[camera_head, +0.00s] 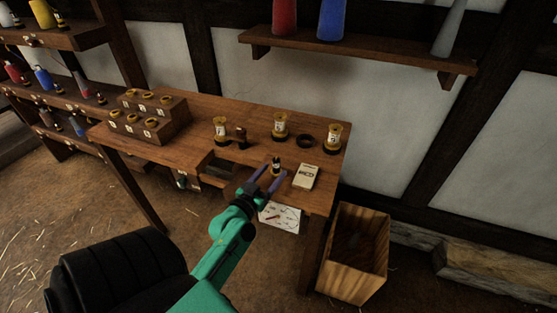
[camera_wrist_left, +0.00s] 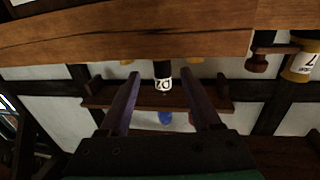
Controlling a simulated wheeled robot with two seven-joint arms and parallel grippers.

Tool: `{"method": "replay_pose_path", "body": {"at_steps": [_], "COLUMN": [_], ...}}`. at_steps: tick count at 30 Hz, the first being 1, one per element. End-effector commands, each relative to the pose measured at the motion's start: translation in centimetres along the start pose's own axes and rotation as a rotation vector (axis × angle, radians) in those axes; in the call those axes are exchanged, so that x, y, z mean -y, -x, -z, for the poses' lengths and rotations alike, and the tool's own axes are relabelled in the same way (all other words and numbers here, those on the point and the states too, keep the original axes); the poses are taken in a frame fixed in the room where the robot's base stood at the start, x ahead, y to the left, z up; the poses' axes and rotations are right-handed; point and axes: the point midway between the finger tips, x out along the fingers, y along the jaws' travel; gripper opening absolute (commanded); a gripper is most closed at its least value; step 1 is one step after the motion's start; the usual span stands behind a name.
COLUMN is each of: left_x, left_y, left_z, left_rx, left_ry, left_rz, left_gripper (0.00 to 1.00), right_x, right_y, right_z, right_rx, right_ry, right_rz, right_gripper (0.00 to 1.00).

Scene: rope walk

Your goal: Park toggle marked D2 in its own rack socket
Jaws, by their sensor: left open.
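A small dark toggle (camera_head: 276,162) stands upright on the wooden table, near its front edge. In the left wrist view the toggle (camera_wrist_left: 162,72) shows a white label, upside down, that looks like D2. My left gripper (camera_head: 271,173) is open, its two purple fingers pointing at the toggle. In the left wrist view the toggle is between the fingertips, with a gap on both sides. The stepped wooden rack (camera_head: 172,127) stands at the table's left end. It has two rows of brass-rimmed sockets with small white labels too small to read. My right gripper is not in view.
Labelled brass-and-white spools (camera_head: 280,126) and a dark ring (camera_head: 305,141) stand at the back of the table. A pale box (camera_head: 306,177) lies right of the toggle. A wooden bin (camera_head: 353,255) stands on the floor at right. A wall shelf (camera_head: 360,45) holds cones.

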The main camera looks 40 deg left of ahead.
Motion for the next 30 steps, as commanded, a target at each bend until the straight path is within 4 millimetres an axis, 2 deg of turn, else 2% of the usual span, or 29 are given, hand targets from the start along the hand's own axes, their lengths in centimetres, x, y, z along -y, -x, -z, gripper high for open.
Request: {"method": "replay_pose_path", "body": {"at_steps": [9, 12, 19, 20, 24, 25, 30], "left_x": [0.5, 0.4, 0.4, 0.4, 0.4, 0.4, 0.4], "left_y": [-5.2, -6.7, -7.1, -7.1, -7.1, -7.1, -7.1], "left_z": [0.8, 0.5, 0.2, 0.2, 0.3, 0.3, 0.3], "left_rx": [-0.003, -0.001, 0.0, 0.0, 0.0, 0.0, 0.0], "left_ry": [-0.001, -0.002, -0.002, -0.002, -0.002, -0.002, -0.002], "left_rz": [0.0, 0.0, 0.0, 0.0, 0.0, 0.0, 0.0], "left_gripper": [0.65, 0.65, 0.65, 0.57, 0.03, 0.0, 0.0], "right_x": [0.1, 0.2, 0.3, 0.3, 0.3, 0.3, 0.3], "right_y": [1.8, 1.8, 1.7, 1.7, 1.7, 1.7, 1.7], "right_z": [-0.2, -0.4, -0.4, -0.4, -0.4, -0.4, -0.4], "right_rx": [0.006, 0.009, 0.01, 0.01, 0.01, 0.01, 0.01], "right_ry": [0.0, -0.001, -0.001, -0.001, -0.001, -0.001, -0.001], "right_rz": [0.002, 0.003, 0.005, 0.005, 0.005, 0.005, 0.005], "right_gripper": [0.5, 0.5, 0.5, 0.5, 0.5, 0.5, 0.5]}}
